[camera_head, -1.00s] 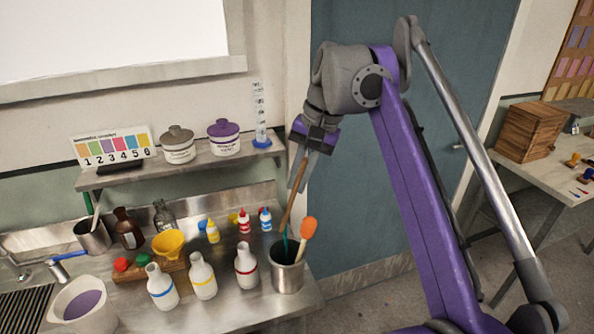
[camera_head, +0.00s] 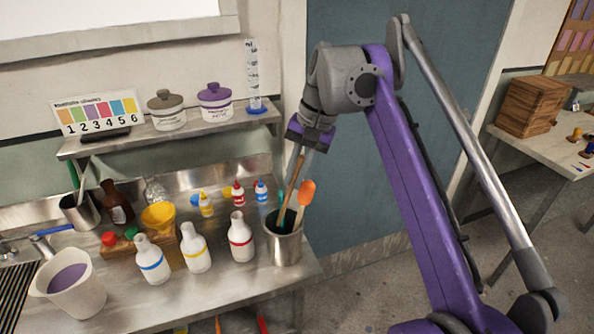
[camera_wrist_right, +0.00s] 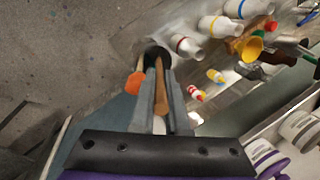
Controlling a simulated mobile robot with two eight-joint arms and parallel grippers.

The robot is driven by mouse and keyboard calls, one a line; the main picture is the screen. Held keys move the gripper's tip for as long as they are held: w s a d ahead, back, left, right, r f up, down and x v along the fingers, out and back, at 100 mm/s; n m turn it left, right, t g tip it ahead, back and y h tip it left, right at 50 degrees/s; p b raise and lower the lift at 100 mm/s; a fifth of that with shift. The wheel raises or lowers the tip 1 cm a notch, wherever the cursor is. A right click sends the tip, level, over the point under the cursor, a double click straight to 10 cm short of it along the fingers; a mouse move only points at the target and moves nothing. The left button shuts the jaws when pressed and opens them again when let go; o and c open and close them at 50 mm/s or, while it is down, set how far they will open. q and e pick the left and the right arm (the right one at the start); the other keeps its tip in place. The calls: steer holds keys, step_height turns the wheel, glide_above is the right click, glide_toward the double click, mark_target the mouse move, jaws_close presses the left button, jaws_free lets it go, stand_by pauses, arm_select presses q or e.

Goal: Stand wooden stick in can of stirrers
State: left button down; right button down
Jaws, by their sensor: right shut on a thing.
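The can of stirrers (camera_head: 284,248) is a metal can at the right front edge of the steel bench. It holds an orange-headed stirrer (camera_head: 306,193) and a teal one (camera_head: 292,205). My right gripper (camera_head: 299,150) is above the can, pointing down, shut on the wooden stick (camera_head: 291,186). The stick is slightly tilted, and its lower end is inside the can's mouth; whether it touches the bottom is hidden. In the right wrist view the stick (camera_wrist_right: 160,88) runs between the fingers towards the dark can mouth (camera_wrist_right: 155,54), beside the orange stirrer head (camera_wrist_right: 135,84). My left gripper is not in view.
Several white bottles (camera_head: 241,238) stand left of the can, with small dropper bottles (camera_head: 262,191) behind. A yellow funnel (camera_head: 158,216), a second can (camera_head: 80,212) and a bucket of purple liquid (camera_head: 72,284) are farther left. A shelf (camera_head: 130,143) with jars hangs above.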

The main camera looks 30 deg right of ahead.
mark_target(288, 197)
steer(key=shift+w+d+b+x, duration=0.15)
steer(key=shift+b+x, duration=0.3)
steer(key=shift+x, duration=0.75)
steer(key=shift+w+d+b+x, duration=0.2)
steer(key=shift+b+x, duration=0.2)
steer(key=shift+x, duration=0.75)
steer(key=shift+w+d+b+x, duration=0.15)
steer(key=shift+b+x, duration=0.3)
steer(key=shift+x, duration=0.75)
steer(key=c, duration=0.8)
jaws_free()
steer(key=shift+c, duration=0.2)
steer(key=p+v, duration=0.2)
steer(key=v, duration=0.9)
steer(key=shift+p, duration=0.3)
steer(key=shift+f, duration=0.15)
